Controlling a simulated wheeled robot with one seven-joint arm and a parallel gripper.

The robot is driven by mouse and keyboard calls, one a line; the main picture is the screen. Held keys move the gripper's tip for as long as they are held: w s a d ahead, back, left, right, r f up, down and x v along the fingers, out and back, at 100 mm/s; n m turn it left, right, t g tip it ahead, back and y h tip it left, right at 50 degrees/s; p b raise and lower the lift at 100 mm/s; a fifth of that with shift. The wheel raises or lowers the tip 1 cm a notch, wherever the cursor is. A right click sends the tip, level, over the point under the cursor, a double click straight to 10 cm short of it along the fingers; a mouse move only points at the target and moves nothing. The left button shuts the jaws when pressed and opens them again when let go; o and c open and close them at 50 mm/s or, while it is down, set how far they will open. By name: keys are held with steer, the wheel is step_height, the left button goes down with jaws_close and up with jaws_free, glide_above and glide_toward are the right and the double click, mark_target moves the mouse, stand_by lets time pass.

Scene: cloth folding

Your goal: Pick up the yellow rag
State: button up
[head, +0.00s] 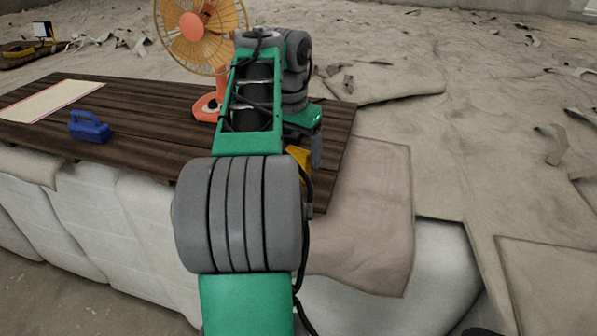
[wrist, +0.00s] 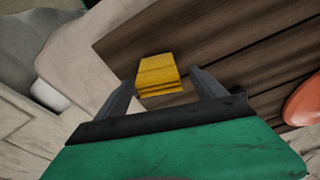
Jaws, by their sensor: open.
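The yellow rag (wrist: 158,74) lies folded on the dark wooden tabletop, close to its edge. In the wrist view it shows between and just beyond the two fingers of my gripper (wrist: 162,84). The fingers are apart and nothing is held between them. In the head view only a small part of the rag (head: 300,158) shows beside my arm. My arm covers the rest of it, and the fingertips are hidden there.
The plank tabletop (head: 150,98) carries an orange fan (head: 207,105), a blue handled object (head: 89,127) and a pale mat (head: 50,101). A beige cloth (head: 375,215) drapes beside the tabletop's right edge, over white padded blocks (head: 95,205). Debris litters the floor behind.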

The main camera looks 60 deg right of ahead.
steer(key=f, duration=0.2)
steer(key=f+b, duration=0.1)
steer(key=shift+s+d+f, duration=0.1)
steer(key=shift+d+f, duration=0.1)
steer(key=shift+f, duration=0.2)
steer(key=shift+r, duration=0.1)
steer(key=c, duration=1.6)
steer(key=shift+o, duration=0.2)
steer(key=shift+r, duration=0.45)
steer(key=r+p, duration=0.2)
steer(key=r, duration=0.1)
steer(key=shift+a+r+p, duration=0.2)
steer(key=shift+r+p, duration=0.1)
steer(key=shift+p, duration=0.05)
steer(key=s+a+r+p, duration=0.2)
steer(key=a+r+p, duration=0.4)
steer(key=a, duration=0.7)
step_height(320, 180, up, 3)
steer(key=shift+a+f, duration=0.2)
steer(key=o, duration=1)
steer(key=shift+s+f, duration=0.1)
steer(key=shift+c, duration=0.2)
steer(key=c, duration=0.7)
